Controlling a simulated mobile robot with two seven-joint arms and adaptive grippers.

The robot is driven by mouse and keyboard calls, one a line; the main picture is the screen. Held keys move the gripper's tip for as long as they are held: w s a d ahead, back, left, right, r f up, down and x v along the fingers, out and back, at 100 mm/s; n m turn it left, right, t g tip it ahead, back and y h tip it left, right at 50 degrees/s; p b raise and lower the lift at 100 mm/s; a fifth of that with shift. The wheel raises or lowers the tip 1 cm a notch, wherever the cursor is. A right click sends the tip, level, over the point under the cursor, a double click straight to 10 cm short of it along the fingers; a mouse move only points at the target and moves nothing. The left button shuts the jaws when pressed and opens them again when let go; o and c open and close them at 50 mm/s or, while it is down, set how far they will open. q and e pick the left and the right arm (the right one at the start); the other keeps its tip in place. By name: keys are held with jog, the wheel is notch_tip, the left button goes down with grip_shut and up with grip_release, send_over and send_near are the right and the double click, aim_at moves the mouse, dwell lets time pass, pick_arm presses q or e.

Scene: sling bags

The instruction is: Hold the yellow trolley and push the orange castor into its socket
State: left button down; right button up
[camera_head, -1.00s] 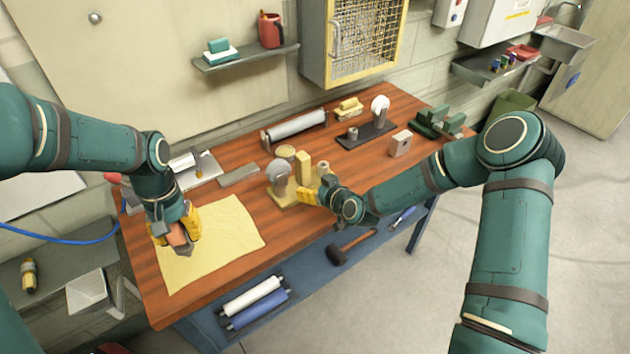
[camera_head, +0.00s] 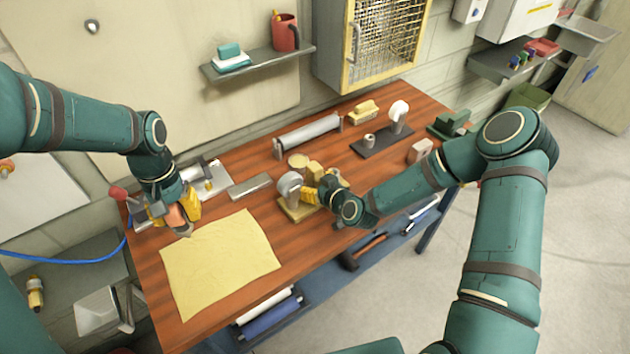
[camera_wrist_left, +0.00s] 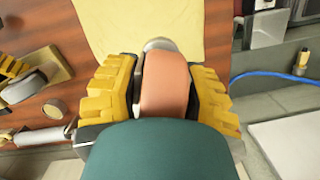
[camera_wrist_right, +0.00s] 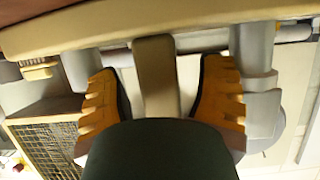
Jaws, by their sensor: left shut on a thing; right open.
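The orange castor (camera_wrist_left: 166,85) is between the yellow fingers of my left gripper (camera_head: 184,212), which is shut on it. A grey metal end sticks out past the fingers. The castor is above the table near the back left corner of the yellow cloth. The yellow trolley (camera_head: 296,213) stands right of the cloth, with a grey wheel (camera_head: 289,186) and a yellow upright on it. My right gripper (camera_head: 322,189) is at the trolley. In the right wrist view it is open, with the yellow upright (camera_wrist_right: 155,75) between its fingers, apart from both. I cannot make out the socket.
The yellow cloth (camera_head: 220,262) lies flat at the front left. A grey bar (camera_head: 250,187), a roller (camera_head: 308,134) and a dark stand with a white wheel (camera_head: 382,142) are behind. A metal fixture (camera_head: 208,180) is at the back left.

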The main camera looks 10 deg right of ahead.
jog(key=shift+s+f, duration=0.1)
jog(key=shift+f, duration=0.1)
jog(key=c, duration=1.1)
grip_shut()
jog(key=shift+r, duration=0.15)
pick_arm(q)
jog(key=shift+w, duration=0.1)
jog(key=w+d+r+n+h, duration=0.1)
jog(key=w+d+n, duration=1.25)
jog(key=d, duration=0.25)
jog(key=w+d+f+n+t, duration=0.1)
jog(key=d+n, duration=0.8)
jog(key=d, duration=1.1)
jog(key=shift+w+d+t, duration=0.4)
jog(key=shift+w+t, duration=0.1)
jog(key=shift+w, duration=0.6)
